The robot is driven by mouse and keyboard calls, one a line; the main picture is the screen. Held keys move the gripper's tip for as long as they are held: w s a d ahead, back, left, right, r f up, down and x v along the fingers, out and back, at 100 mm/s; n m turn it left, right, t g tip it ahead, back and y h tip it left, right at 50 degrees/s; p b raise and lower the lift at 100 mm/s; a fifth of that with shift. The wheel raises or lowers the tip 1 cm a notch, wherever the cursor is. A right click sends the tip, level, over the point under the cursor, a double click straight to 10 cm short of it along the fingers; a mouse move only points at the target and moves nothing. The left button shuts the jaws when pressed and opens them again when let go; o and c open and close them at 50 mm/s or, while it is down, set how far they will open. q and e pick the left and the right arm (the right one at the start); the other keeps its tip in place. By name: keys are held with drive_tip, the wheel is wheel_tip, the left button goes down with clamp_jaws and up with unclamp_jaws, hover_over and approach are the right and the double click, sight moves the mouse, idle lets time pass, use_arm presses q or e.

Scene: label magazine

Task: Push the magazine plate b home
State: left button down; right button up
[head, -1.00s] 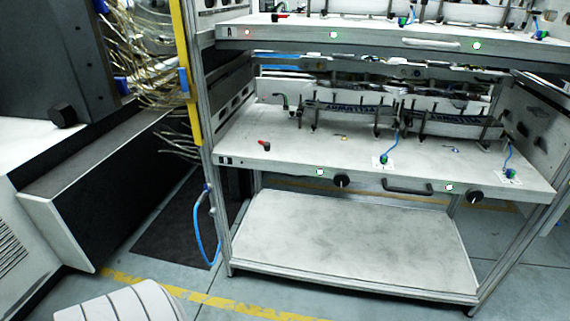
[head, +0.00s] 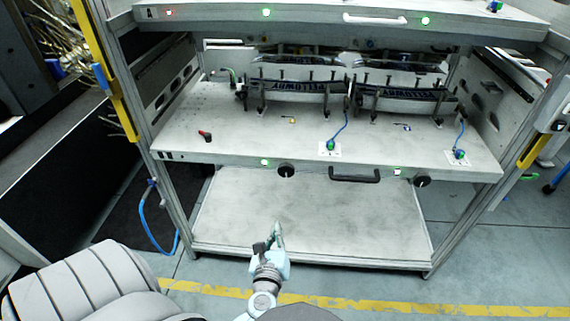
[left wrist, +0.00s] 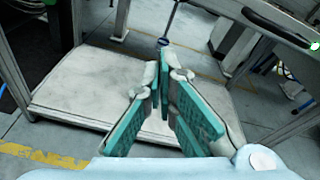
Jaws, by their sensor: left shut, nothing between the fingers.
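The magazine plate b (head: 250,135) is the pale middle shelf plate of the rack, below the plate marked A. Its front edge carries a black bar handle (head: 354,176), two black knobs and two green lights. The handle also shows at the upper right of the left wrist view (left wrist: 277,27). I cannot tell how far the plate stands out from the rack. My left gripper (head: 278,233) is in front of the low shelf, below plate b and apart from it. In the left wrist view its teal-padded fingers (left wrist: 163,68) are shut and empty. My right gripper is out of view.
The upper plate A (head: 300,12) has a white handle (head: 374,19). Two black label holders (head: 300,88) stand at the back of plate b. The low shelf (head: 320,215) is bare. Rack posts (head: 125,110) flank both sides. The floor in front is clear.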

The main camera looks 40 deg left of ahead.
sight(286, 167)
use_arm(q)
wheel_tip(286, 167, up, 8)
drive_tip(key=w+f+m+t+y, duration=0.1)
drive_tip(key=w+m+t, duration=0.1)
drive_tip(key=m, duration=0.2)
drive_tip(key=x, duration=1.3)
drive_tip(key=shift+w+a+r+b, duration=0.1)
drive_tip(key=shift+a+r+b, duration=0.15)
drive_tip(key=shift+b, duration=0.15)
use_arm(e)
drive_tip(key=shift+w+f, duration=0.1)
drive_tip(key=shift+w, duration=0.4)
